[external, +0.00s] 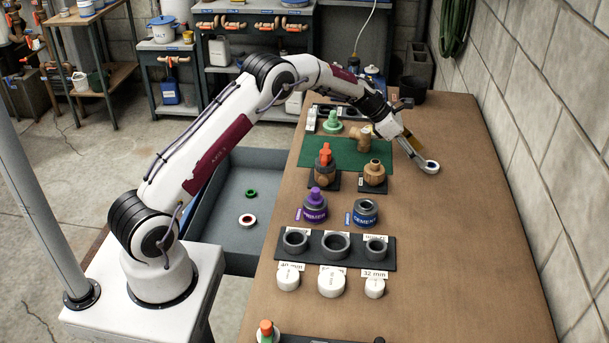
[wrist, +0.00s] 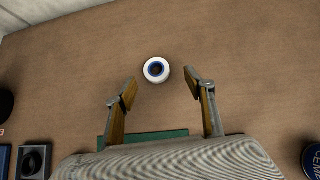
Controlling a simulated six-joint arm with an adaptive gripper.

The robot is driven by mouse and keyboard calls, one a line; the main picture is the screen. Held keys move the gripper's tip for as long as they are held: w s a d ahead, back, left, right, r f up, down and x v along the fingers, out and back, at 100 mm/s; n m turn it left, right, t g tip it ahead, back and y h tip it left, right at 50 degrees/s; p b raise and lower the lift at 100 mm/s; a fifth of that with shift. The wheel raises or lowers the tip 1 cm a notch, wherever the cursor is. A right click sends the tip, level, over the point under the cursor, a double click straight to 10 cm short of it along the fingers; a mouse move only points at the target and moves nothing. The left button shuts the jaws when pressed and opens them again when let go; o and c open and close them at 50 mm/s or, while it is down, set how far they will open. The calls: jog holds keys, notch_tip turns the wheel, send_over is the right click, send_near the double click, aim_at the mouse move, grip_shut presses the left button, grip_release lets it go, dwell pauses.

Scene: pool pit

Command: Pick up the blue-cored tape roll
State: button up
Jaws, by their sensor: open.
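The blue-cored tape roll (external: 430,167) is a white ring lying on the brown tabletop, near the wall side. In the wrist view the roll (wrist: 148,68) shows its white rim and dark blue core, just beyond and between the fingertips. My gripper (wrist: 159,82) is open, with one finger to each side of the roll's line and nothing between them. I cannot tell the exact height gap.
A green mat (external: 345,153) with fittings lies left of my gripper. A purple-capped jar (external: 315,212) and a cement can (external: 365,213) stand nearer the camera. Red-cored (external: 247,220) and green-cored (external: 251,193) rolls lie in the grey bin. The table right of the roll is clear.

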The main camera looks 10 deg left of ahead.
jog(key=shift+w+d+f, duration=0.2)
jog(key=shift+d+f, duration=0.3)
jog(key=shift+f, duration=0.05)
jog(key=shift+w+d+f, duration=0.2)
jog(key=shift+d+f, duration=0.25)
jog(key=shift+f, duration=0.1)
jog(key=shift+x, duration=1.15)
jog(key=c, duration=0.9)
